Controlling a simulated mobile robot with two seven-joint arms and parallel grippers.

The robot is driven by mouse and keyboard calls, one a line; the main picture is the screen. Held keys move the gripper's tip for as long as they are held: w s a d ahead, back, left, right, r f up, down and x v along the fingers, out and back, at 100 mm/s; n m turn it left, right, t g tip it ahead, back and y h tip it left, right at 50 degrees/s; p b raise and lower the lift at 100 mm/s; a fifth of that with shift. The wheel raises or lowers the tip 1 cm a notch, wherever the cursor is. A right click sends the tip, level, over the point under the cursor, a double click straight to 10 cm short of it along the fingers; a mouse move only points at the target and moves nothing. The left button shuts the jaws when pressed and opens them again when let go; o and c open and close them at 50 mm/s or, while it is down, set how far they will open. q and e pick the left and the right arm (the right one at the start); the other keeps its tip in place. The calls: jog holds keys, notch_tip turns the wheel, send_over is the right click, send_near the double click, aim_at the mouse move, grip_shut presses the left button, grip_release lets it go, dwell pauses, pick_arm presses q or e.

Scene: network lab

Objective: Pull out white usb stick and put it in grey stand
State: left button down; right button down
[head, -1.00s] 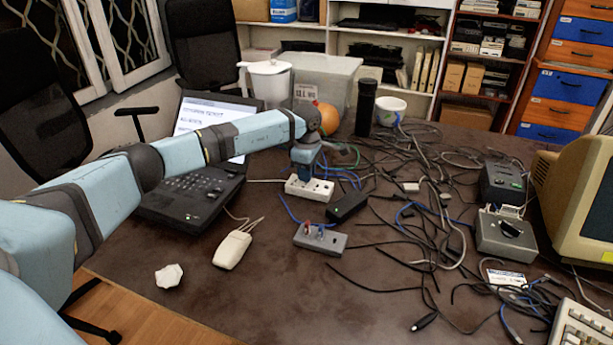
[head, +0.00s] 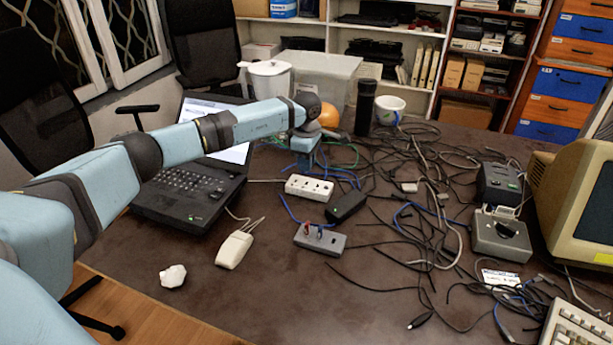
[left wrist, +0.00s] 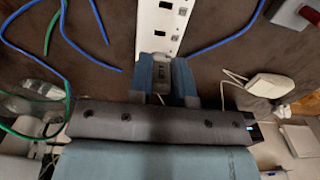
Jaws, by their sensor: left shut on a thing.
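My left gripper (head: 304,168) is just above the far edge of the white hub (head: 309,188), apart from it. In the left wrist view, its fingers (left wrist: 164,78) are shut on the white usb stick (left wrist: 163,70). The stick's end overlaps the near end of the hub (left wrist: 164,24), which shows empty slots. The stick is hidden in the head view. The grey stand (head: 333,241) lies in front of the hub and holds a red stick and a blue stick. A corner of the stand (left wrist: 285,14) shows in the left wrist view. My right gripper is out of view.
A black adapter (head: 346,206) lies right of the hub, with tangled cables (head: 420,215) beyond. A white mouse (head: 234,249), a laptop (head: 190,190) and crumpled paper (head: 173,276) are at the left.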

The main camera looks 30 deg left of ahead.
pick_arm(q)
jog(key=shift+r, duration=0.5)
jog(key=shift+r+p, duration=0.1)
jog(key=shift+p, duration=0.2)
jog(key=shift+r+p, duration=1.3)
jog(key=shift+r, duration=0.6)
